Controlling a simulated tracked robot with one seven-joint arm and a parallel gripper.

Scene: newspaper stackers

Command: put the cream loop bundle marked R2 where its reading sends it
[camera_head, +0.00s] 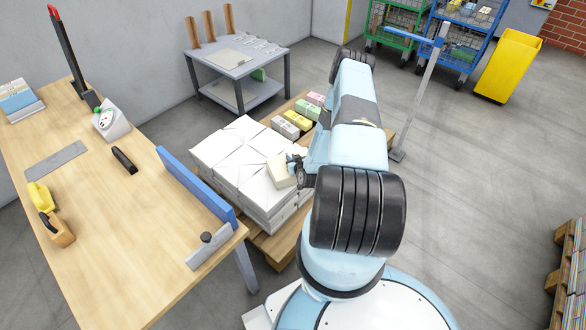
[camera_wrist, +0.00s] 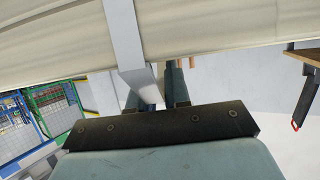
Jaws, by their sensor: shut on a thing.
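The cream bundle (camera_head: 281,171) is at my gripper (camera_head: 296,168), over the right front part of the stack of white paper bundles (camera_head: 232,165). I cannot tell whether it touches the stack. In the wrist view the cream bundle (camera_wrist: 220,28) fills the top, with a pale strap (camera_wrist: 125,40) around it. My gripper (camera_wrist: 158,92) is shut on this strap, with its fingers just below the bundle. No R2 mark is readable in either view. Part of the bundle is hidden behind my gripper in the head view.
Grey, yellow, green and pink bundles (camera_head: 298,120) lie behind the stack on the wooden pallet (camera_head: 276,246). A workbench (camera_head: 100,215) with a blue edge board stands left. A grey side table (camera_head: 236,62), green and blue cage trolleys (camera_head: 467,40) and a yellow bin (camera_head: 507,65) stand behind.

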